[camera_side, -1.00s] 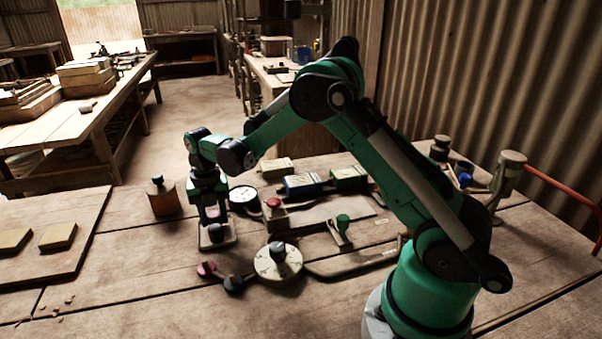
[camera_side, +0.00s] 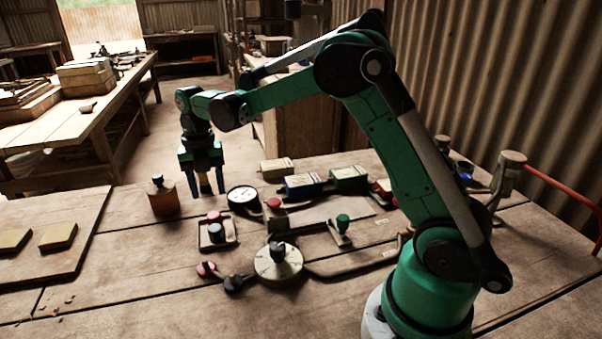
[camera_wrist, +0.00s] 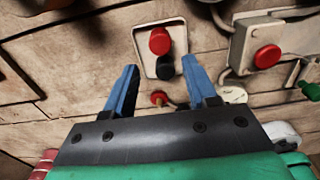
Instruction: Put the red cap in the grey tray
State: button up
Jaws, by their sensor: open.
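The grey tray (camera_side: 232,243) is a small shallow square tray on the bench, left of the red-button box. The red cap (camera_side: 214,216) is in it at its far side, beside a dark cap (camera_side: 216,233). In the wrist view, the tray (camera_wrist: 142,40) shows the red cap (camera_wrist: 160,40) and the dark cap (camera_wrist: 164,67) close together inside its rim. My gripper (camera_side: 208,193) is raised above and behind the tray, pointing down. Its blue fingers are spread and empty in the wrist view (camera_wrist: 165,78), clear of the caps.
A red-button box (camera_side: 276,218) and a gauge (camera_side: 243,197) stand right of the tray. A round dial with a dark knob (camera_side: 278,262) is in front. An orange-brown container (camera_side: 163,198) stands left. Bare bench lies left of the tray.

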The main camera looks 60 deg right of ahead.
aim_at(214, 214)
jog(key=s+a+r+m+t, duration=0.2)
jog(key=s+r+m, duration=0.2)
jog(key=r+m, duration=0.4)
jog(key=s+a+f+m+t, duration=0.2)
jog(key=s+m+t, duration=0.3)
jog(key=s+m, duration=0.6)
jog(key=shift+a+f+m, duration=0.2)
jog(key=shift+a+m, duration=0.4)
jog(key=shift+m, duration=3.4)
